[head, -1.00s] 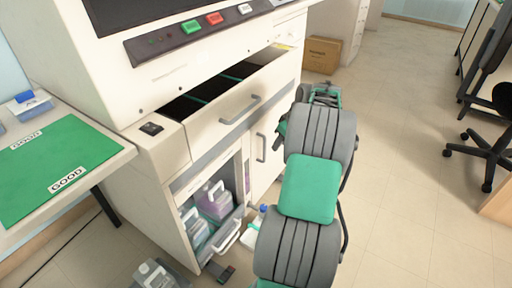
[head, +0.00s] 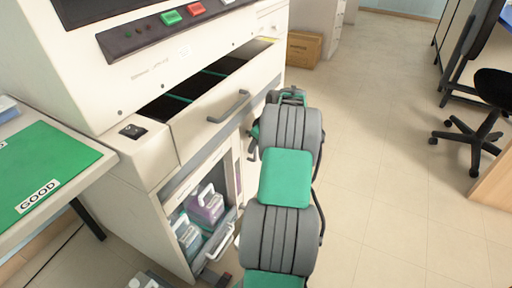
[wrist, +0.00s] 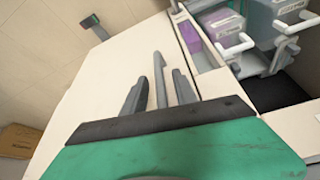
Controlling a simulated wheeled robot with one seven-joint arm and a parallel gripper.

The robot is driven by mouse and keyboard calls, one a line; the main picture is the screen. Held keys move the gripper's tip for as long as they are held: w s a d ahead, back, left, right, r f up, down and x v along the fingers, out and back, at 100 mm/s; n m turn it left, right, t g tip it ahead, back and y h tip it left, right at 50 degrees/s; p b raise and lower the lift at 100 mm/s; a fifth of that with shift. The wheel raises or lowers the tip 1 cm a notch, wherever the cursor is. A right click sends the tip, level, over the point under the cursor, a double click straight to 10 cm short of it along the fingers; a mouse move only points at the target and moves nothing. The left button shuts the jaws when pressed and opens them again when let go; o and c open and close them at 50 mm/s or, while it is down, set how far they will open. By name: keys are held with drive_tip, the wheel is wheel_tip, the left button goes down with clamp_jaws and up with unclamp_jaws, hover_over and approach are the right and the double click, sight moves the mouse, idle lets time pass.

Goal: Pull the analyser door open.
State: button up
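The analyser door (wrist: 100,85) is a plain white panel that fills much of the wrist view and looks closed. Its grey bar handle (wrist: 160,72) stands between the two dark fingers of my gripper (wrist: 160,92). The fingers are apart, with a gap visible on each side of the bar, so my gripper is open around the handle and not clamped. In the head view the analyser (head: 140,70) is the large white cabinet at left. My arm hides most of the door and the gripper there.
A drawer with a grey handle (head: 229,106) is pulled out above the door. Beside the door, an open lower compartment holds jugs (head: 206,204) on a pulled-out tray. A cardboard box (head: 304,49) and an office chair (head: 478,130) stand beyond.

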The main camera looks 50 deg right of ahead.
clamp_jaws()
idle(1.4)
